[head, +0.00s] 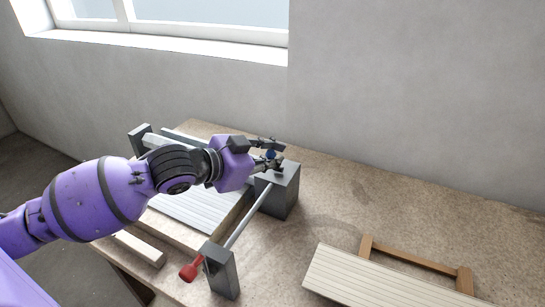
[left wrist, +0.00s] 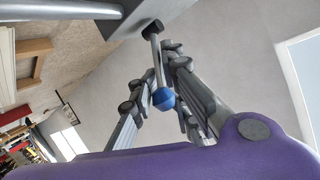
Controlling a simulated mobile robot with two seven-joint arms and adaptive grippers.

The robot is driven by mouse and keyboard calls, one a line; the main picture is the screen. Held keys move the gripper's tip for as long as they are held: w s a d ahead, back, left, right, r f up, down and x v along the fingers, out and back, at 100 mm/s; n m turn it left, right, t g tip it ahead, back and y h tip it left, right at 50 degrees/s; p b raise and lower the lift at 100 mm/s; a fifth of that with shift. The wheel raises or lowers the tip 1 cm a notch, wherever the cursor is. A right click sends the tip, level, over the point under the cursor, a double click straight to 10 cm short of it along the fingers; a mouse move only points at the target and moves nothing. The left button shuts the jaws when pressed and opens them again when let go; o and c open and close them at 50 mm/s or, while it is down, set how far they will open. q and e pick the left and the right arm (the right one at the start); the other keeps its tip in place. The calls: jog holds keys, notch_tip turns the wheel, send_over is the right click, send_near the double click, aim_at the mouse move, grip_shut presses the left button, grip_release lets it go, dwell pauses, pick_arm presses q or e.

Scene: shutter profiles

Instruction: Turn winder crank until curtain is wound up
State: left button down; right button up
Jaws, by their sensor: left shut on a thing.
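My left gripper (head: 268,158) reaches in from the left over the dark grey block (head: 280,192) at the back right of the frame. It is shut on the blue knob (head: 271,154) of a crank. In the left wrist view the blue knob (left wrist: 163,98) sits between the fingers, on a thin metal rod (left wrist: 156,58) running to a dark hub (left wrist: 153,27). The pale slatted curtain (head: 188,212) lies under my left arm, which hides part of it. My right gripper is not in view.
A red handle (head: 190,270) sticks out beside the front grey post (head: 222,270). A metal bar (head: 248,217) joins post and block. A slatted panel (head: 370,280) and a wooden frame (head: 415,262) lie at right. The table (head: 400,205) is clear behind them.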

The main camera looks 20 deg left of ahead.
pick_arm(q)
jog(key=shift+s+f+t, duration=0.25)
jog(key=shift+f+t, duration=0.05)
jog(key=shift+t, duration=0.1)
jog(key=shift+s+a+f+t+h+b, duration=0.1)
jog(key=shift+s+f+t+h+b, duration=0.2)
jog(key=shift+f+t, duration=0.1)
jog(key=shift+s+f+m+t+h+b, duration=0.4)
jog(key=shift+f+m+t+b, duration=0.3)
jog(key=shift+t+b, duration=0.45)
jog(key=shift+s+r+t, duration=0.1)
jog(key=shift+s+t, duration=0.1)
jog(key=shift+t, duration=0.25)
jog(key=shift+r, duration=0.1)
jog(key=shift+a+r, duration=0.1)
jog(key=shift+a, duration=0.05)
